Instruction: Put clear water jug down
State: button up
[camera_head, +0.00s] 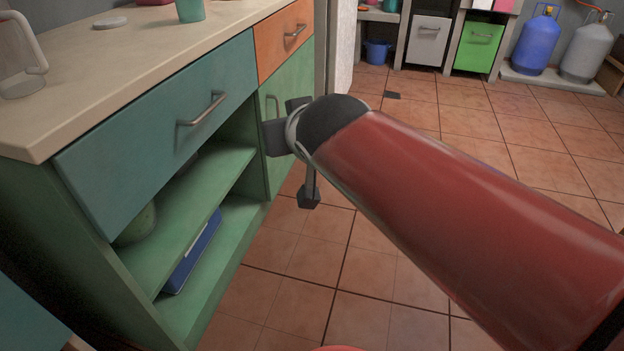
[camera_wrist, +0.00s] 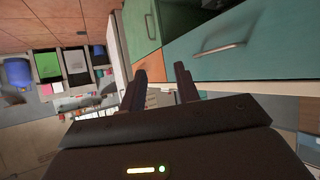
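A clear jug (camera_head: 18,62) with a handle stands upright on the counter (camera_head: 125,65) at the left edge of the head view, partly cut off by the frame. My gripper shows in the wrist view (camera_wrist: 159,75) with its two dark fingers apart and nothing between them. In the head view my arm reaches out in front of the green cabinet, and the gripper is mostly hidden behind my wrist, below the counter top and well to the right of the jug. The jug does not show in the wrist view.
The counter has a teal drawer (camera_head: 160,130), an orange drawer (camera_head: 283,38) and open green shelves (camera_head: 195,190) holding a blue item (camera_head: 192,255). A teal cup (camera_head: 190,10) stands at the far end. Tiled floor is free at right; gas cylinders (camera_head: 536,45) stand at the back.

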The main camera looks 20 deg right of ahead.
jog(key=s+a+f+g, duration=0.1)
jog(key=s+f+g, duration=0.2)
jog(key=s+f, duration=0.3)
jog(key=s+a+f+n+g+y, duration=0.1)
jog(key=s+f+g, duration=0.2)
jog(key=s+f, duration=0.3)
jog(key=shift+s+a+f, duration=0.2)
jog(key=shift+s+a, duration=0.15)
jog(key=shift+s, duration=0.5)
